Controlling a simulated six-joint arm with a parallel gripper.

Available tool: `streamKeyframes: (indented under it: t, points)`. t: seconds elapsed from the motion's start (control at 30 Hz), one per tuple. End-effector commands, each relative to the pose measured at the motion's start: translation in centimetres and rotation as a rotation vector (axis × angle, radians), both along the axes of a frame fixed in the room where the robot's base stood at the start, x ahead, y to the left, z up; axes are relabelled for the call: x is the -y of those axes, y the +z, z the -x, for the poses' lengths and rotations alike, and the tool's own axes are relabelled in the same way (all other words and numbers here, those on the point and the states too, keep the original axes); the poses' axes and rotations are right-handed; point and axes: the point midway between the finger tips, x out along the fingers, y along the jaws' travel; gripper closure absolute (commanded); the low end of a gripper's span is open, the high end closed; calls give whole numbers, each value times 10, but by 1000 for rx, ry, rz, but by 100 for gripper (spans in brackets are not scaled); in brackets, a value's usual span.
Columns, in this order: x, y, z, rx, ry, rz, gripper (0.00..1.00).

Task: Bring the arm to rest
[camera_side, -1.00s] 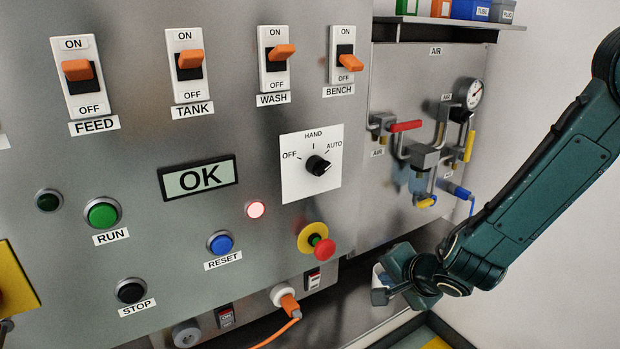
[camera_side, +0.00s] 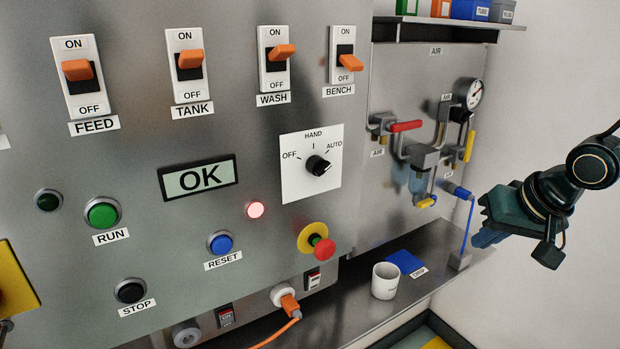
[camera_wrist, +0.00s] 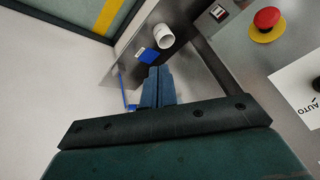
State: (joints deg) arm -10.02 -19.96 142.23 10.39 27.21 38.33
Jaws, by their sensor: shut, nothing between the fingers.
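My gripper (camera_side: 486,238) is at the right in the side view, in free air right of the air panel and above the bench shelf. It points left and touches nothing. In the wrist view its two blue fingers (camera_wrist: 158,85) are together with nothing between them. A white mug (camera_side: 385,281) stands upright on the shelf, beside a blue mat (camera_side: 405,262) with a small label. The mug (camera_wrist: 161,36) and the mat (camera_wrist: 148,55) also show beyond the fingertips in the wrist view.
The panel has switches, buttons, a selector knob (camera_side: 318,165), a display reading OK (camera_side: 200,178) and a red stop button (camera_side: 324,249). The air panel carries a red-handled valve (camera_side: 405,126) and a gauge (camera_side: 474,94). A blue hose (camera_side: 468,225) hangs near my gripper. Open floor lies below.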

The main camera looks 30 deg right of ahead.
Motion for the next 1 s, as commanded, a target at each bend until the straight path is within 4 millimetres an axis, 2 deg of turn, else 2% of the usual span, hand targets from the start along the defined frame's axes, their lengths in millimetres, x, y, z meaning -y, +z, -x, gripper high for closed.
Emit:
streamKeyframes:
  t: [0.2,0.5,0.7,1.0]
  points:
    - [6,24,42,-30,214,84,100]
    - [7,40,93,-62,484,203,100]
    - [6,42,105,-72,554,235,100]
    - [6,42,105,-73,558,237,100]
